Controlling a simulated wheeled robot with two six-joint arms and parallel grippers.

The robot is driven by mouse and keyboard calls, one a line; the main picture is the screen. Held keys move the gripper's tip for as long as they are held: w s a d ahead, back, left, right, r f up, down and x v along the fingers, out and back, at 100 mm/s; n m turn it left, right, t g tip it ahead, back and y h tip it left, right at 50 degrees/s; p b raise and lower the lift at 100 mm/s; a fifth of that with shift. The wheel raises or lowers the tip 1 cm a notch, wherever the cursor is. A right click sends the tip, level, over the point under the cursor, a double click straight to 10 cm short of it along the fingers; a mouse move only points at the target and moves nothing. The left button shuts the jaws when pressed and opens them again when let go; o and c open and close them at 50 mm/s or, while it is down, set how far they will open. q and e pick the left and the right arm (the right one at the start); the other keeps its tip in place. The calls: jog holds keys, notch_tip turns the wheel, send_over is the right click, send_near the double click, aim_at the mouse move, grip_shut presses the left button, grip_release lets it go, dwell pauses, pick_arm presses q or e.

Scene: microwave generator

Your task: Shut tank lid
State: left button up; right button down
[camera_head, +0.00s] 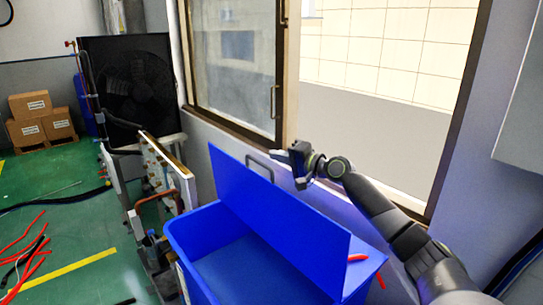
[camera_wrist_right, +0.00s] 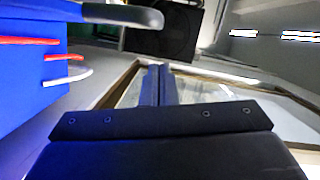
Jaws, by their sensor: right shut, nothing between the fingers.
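The blue tank (camera_head: 186,248) stands open at the bottom middle of the head view. Its blue lid (camera_head: 275,215) is raised steeply above the tank's right side. A grey handle (camera_head: 260,164) shows at the lid's upper edge, on the far side. My right gripper (camera_head: 282,156) is just right of this handle, above and behind the lid, shut and empty. In the right wrist view, its fingers (camera_wrist_right: 159,85) are together, and a dark bar (camera_wrist_right: 125,15), apparently the handle, is at upper left, apart from them. Blue tank surface (camera_wrist_right: 30,75) fills the left side. My left gripper is not in view.
A window (camera_head: 240,70) and wall stand close behind the right arm. Red stubs (camera_wrist_right: 30,41) and a white one stick out from the blue surface. A fan radiator (camera_head: 130,85) and piping stand left of the tank. Red hoses (camera_head: 28,250) lie on the green floor.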

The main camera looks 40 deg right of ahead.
pick_arm(q)
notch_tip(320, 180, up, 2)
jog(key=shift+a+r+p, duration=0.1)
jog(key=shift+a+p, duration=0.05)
jog(key=shift+p, duration=0.5)
pick_arm(e)
jog(key=a, duration=0.2)
jog(key=shift+s+a+f, duration=0.2)
jog(key=shift+a+f, duration=0.1)
jog(key=shift+a, duration=0.1)
